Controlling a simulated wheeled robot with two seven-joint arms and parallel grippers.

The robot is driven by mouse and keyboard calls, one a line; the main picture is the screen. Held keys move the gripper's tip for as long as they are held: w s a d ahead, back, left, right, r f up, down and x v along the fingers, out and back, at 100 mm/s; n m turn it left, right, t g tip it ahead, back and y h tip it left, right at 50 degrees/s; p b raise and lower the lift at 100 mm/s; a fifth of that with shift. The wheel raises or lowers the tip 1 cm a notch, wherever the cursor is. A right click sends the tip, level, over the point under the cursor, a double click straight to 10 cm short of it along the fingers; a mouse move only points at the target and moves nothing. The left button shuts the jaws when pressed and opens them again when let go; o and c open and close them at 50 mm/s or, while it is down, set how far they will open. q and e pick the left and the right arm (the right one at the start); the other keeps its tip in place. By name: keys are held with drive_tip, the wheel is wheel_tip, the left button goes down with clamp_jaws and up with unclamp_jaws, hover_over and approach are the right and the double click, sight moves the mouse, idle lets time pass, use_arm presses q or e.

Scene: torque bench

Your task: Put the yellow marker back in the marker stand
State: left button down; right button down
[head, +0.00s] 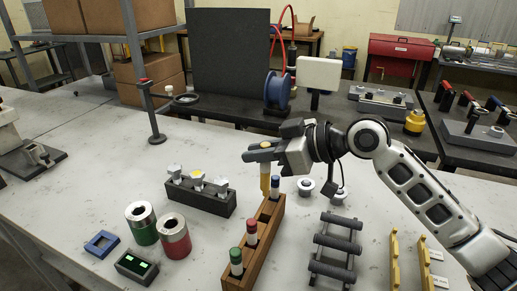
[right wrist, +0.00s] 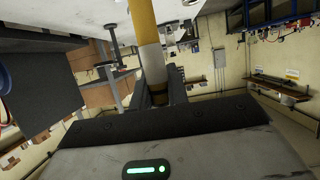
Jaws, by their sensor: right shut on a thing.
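The yellow marker (head: 265,182) is upright in my right gripper (head: 263,155), which is shut on its upper part. In the right wrist view the marker (right wrist: 145,38) shows yellow and white, running up from between the fingers (right wrist: 160,95). The marker stand (head: 262,233) is a long brown wooden block on the bench. A green-capped marker (head: 236,262), a red-capped marker (head: 251,232) and a blue-capped marker (head: 274,187) stand in it. The yellow marker's lower end is at the stand's far part, between red and blue; I cannot tell whether it is inside a hole. My left gripper is not in view.
A dark block with pale-topped pieces (head: 203,198) lies left of the stand. Two cans, green (head: 142,226) and red (head: 174,238), stand farther left. A dark rack (head: 334,247) and yellow holders (head: 394,262) lie to the right. A post (head: 152,112) rises behind.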

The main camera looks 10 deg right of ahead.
use_arm(q)
drive_tip(key=b, duration=0.2)
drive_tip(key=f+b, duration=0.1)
drive_tip(key=b, duration=0.1)
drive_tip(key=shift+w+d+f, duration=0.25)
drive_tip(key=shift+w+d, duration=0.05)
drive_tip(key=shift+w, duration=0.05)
use_arm(e)
wheel_tip(320, 180, down, 6)
drive_tip(key=shift+r, duration=0.1)
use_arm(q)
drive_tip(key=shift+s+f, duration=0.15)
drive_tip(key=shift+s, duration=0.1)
use_arm(e)
drive_tip(key=shift+f, duration=0.25)
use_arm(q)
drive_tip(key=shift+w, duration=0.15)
use_arm(e)
drive_tip(key=shift+f, duration=0.3)
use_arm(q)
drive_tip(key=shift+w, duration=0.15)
use_arm(e)
drive_tip(key=shift+f, duration=0.25)
